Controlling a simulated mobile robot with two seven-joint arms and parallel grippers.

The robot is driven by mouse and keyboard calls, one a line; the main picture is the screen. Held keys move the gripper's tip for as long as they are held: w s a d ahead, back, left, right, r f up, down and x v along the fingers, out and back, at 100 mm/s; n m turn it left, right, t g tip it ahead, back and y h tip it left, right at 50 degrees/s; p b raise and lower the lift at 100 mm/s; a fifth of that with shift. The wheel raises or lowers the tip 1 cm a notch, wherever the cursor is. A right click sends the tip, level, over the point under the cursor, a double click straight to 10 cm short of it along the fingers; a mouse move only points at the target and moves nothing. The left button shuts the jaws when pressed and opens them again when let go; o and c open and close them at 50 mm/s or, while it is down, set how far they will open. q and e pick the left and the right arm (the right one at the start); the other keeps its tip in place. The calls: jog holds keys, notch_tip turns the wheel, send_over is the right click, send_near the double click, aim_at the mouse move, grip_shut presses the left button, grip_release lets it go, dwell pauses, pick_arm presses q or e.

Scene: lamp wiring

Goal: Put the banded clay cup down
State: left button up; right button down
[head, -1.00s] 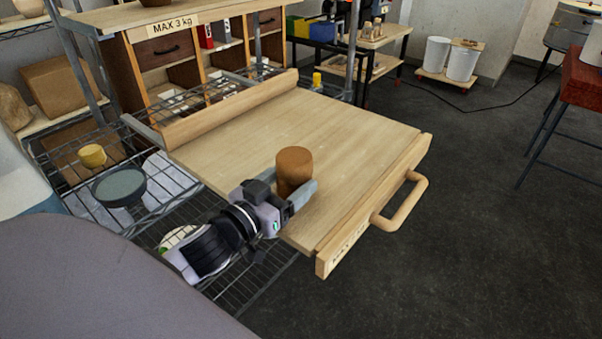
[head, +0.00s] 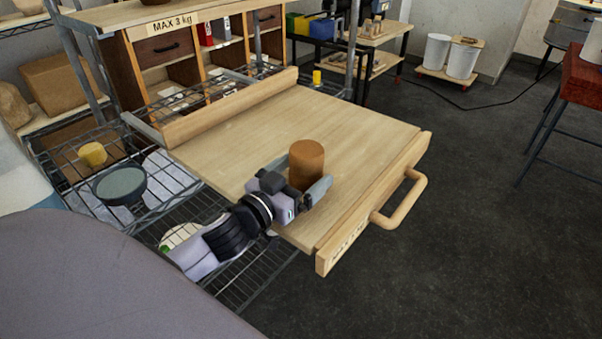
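The clay cup (head: 306,160) is a brown, upright cylinder in the head view, over the front part of the wooden pull-out board (head: 235,150). I cannot make out a band on it. My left gripper (head: 306,176) has its fingers on either side of the cup's lower part and is shut on it. The near finger hides part of the cup's base, so I cannot tell whether it touches the board. My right gripper is not in view.
The board has a raised back ledge (head: 230,108) and a front rail with a handle (head: 402,200). Its middle and right are clear.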

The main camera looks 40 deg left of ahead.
pick_arm(q)
jog(key=shift+r, duration=0.15)
jog(key=shift+s, duration=0.3)
jog(key=s+b, duration=0.1)
jog(key=s, duration=1)
jog(key=shift+s+a, duration=0.15)
jog(key=shift+a, duration=0.25)
